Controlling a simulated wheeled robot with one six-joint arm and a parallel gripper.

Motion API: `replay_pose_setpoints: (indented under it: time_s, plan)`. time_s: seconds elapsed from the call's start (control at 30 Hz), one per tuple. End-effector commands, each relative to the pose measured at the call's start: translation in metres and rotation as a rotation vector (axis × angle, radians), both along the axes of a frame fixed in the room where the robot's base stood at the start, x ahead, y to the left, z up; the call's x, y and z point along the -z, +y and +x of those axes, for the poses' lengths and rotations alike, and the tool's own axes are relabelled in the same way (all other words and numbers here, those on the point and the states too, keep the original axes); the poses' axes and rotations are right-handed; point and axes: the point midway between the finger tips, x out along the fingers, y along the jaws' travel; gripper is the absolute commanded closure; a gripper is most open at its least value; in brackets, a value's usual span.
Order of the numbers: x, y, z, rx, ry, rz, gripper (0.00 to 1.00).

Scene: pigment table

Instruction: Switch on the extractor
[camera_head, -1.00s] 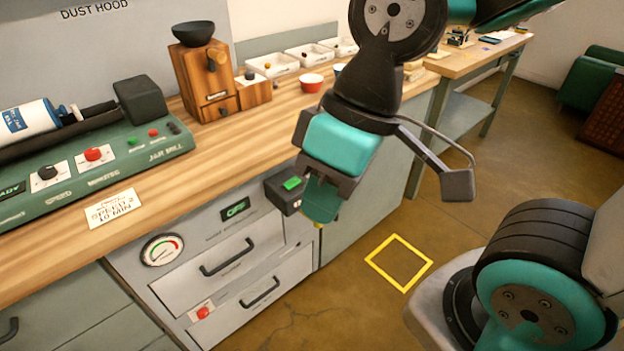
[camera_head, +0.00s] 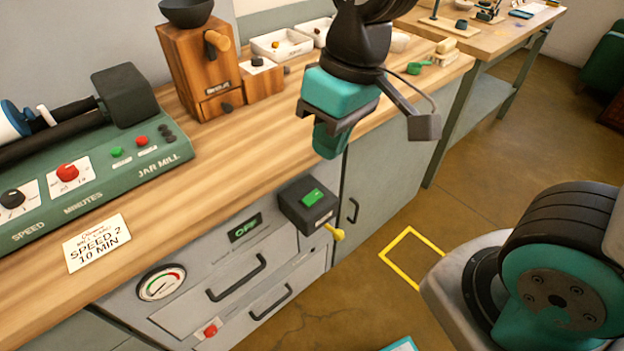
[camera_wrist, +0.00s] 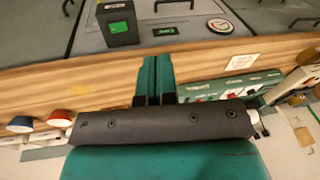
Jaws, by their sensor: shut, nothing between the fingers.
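The extractor's black switch box (camera_head: 310,208) is on the front of the grey cabinet. It has a green button (camera_head: 312,197) on top and a yellow lever (camera_head: 336,232) at its lower right. A small dark display (camera_head: 245,228) with green lettering, apparently "OFF", is left of it. My gripper (camera_head: 329,146) is shut and empty, above the box in the picture and apart from it. In the wrist view, the closed teal fingers (camera_wrist: 156,72) point toward the cabinet front. The box (camera_wrist: 119,24) and display (camera_wrist: 165,32) lie beyond the fingertips there, with nothing covering the button.
A wooden grinder (camera_head: 200,72) and white trays (camera_head: 278,42) are further back. A gauge (camera_head: 161,282), drawer handles and a red button (camera_head: 210,330) are on the cabinet front.

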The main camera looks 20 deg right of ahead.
Motion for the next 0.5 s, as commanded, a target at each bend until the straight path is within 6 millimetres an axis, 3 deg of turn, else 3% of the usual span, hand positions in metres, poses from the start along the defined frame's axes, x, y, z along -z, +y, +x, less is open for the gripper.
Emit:
replay_pose_setpoints:
  time_s: [0.03, 0.2, 0.33, 0.5]
  plan:
    - [0.021, -0.001, 0.022, 0.030, 0.011, -0.055, 1.00]
    - [0.065, -0.012, 0.079, 0.132, 0.001, -0.225, 1.00]
    - [0.086, -0.016, 0.102, 0.175, -0.009, -0.306, 1.00]
    - [0.101, -0.020, 0.110, 0.192, -0.015, -0.337, 1.00]
